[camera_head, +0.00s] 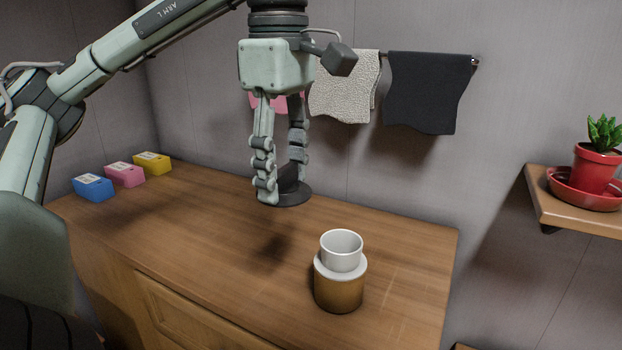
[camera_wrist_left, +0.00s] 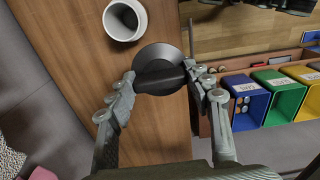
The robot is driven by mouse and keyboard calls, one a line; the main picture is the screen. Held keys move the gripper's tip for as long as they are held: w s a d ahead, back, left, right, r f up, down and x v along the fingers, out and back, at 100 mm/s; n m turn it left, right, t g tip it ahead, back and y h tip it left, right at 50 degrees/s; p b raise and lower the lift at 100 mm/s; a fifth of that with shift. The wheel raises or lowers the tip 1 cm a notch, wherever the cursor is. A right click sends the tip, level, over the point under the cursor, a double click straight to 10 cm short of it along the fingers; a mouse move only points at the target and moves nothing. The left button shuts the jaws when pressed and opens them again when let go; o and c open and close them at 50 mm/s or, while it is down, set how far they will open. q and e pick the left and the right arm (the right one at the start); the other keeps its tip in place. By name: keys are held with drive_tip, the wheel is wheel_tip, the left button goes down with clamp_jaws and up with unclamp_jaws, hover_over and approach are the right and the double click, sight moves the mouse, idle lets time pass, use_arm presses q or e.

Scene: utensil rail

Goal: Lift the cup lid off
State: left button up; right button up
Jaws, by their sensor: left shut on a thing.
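My left gripper (camera_head: 279,180) is shut on the dark cup lid (camera_head: 291,196), a round disc with a bar-like grip on top. It holds the lid in the air above the wooden counter, to the left of the cup and apart from it. In the left wrist view the lid (camera_wrist_left: 165,63) sits between the two fingertips of the gripper (camera_wrist_left: 160,80). The white cup (camera_head: 341,246) has no lid on it and its open mouth shows; a brown and white lower part (camera_head: 339,290) is around or below it. It also shows in the left wrist view (camera_wrist_left: 125,19). My right gripper is not seen.
The wooden counter (camera_head: 200,230) is clear around the cup. Blue (camera_head: 93,187), pink (camera_head: 125,174) and yellow (camera_head: 152,162) boxes stand at its back left. Towels, including a dark one (camera_head: 428,90), hang on the wall rail. A potted plant (camera_head: 597,160) stands on a shelf at right.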

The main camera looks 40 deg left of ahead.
use_arm(q)
drive_tip(key=shift+s+a+r, duration=0.45)
drive_tip(key=shift+s+r, duration=0.1)
drive_tip(key=shift+s, duration=0.15)
drive_tip(key=shift+s+a+r, duration=0.45)
drive_tip(key=shift+s+r, duration=0.05)
drive_tip(key=shift+s, duration=0.2)
drive_tip(key=shift+f, duration=0.15)
